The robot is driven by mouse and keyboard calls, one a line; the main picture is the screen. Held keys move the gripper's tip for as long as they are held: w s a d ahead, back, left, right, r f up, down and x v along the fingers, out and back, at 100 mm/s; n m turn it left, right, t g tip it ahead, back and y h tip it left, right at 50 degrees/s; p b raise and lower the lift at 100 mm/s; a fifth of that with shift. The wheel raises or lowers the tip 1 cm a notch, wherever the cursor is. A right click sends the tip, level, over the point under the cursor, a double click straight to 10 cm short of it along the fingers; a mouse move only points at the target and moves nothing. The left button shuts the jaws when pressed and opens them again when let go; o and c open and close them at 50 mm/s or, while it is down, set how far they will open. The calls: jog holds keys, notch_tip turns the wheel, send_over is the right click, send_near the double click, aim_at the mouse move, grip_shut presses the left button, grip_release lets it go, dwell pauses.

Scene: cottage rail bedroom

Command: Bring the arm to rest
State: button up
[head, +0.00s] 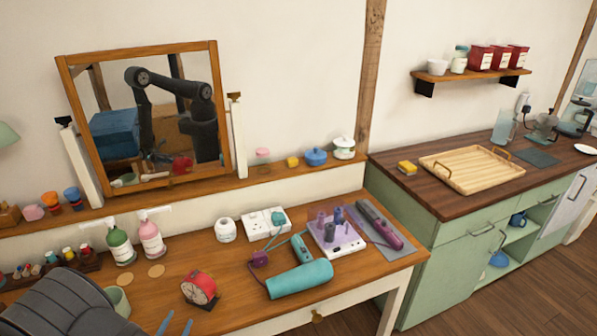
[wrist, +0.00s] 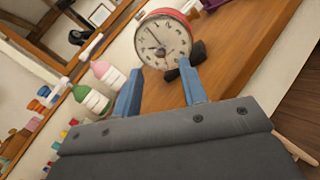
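My gripper (head: 179,319) shows at the bottom left of the head view, its two blue fingers just in front of the red alarm clock (head: 199,288). In the wrist view my gripper (wrist: 160,82) has its fingers apart with bare wooden tabletop between them; it is open and empty. The clock (wrist: 165,42) stands just beyond the fingertips there, its white dial facing me. I cannot tell the exact gap between fingertips and clock. My dark arm covers the lower left corner of the head view.
A mirror (head: 150,118) stands behind. A green cabinet (head: 430,285) is at right.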

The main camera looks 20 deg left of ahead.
aim_at(189, 300)
jog(key=shift+x, duration=2.7)
jog(key=v, duration=1.8)
jog(key=x, duration=1.8)
jog(key=shift+w, duration=0.1)
jog(key=n+g, duration=0.1)
jog(key=n, duration=0.5)
jog(key=shift+r, duration=0.15)
jog(key=v, duration=1)
jog(key=shift+s, duration=0.25)
